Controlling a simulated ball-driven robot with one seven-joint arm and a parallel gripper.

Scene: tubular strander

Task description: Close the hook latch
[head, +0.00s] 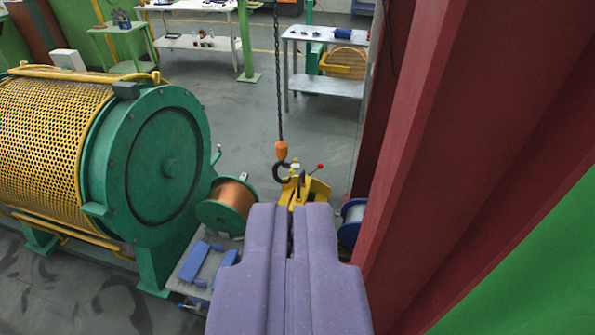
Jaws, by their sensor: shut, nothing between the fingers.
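A dark hook (279,173) hangs below an orange hook block (281,150) on a vertical chain (279,80). Its open side faces right in the picture. The latch on the hook is too small to make out clearly. My purple gripper (290,208) is shut and empty, its two fingers side by side. It appears just below the hook in the picture; I see a small gap between them but cannot tell the distance in depth.
A yellow fixture (317,189) with a red knob stands behind my fingertips. A copper wire spool (229,205), a blue spool (351,220) and a green-ended yellow mesh drum (55,125) lie around. A dark red column (450,150) closes the right. Floor behind is open.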

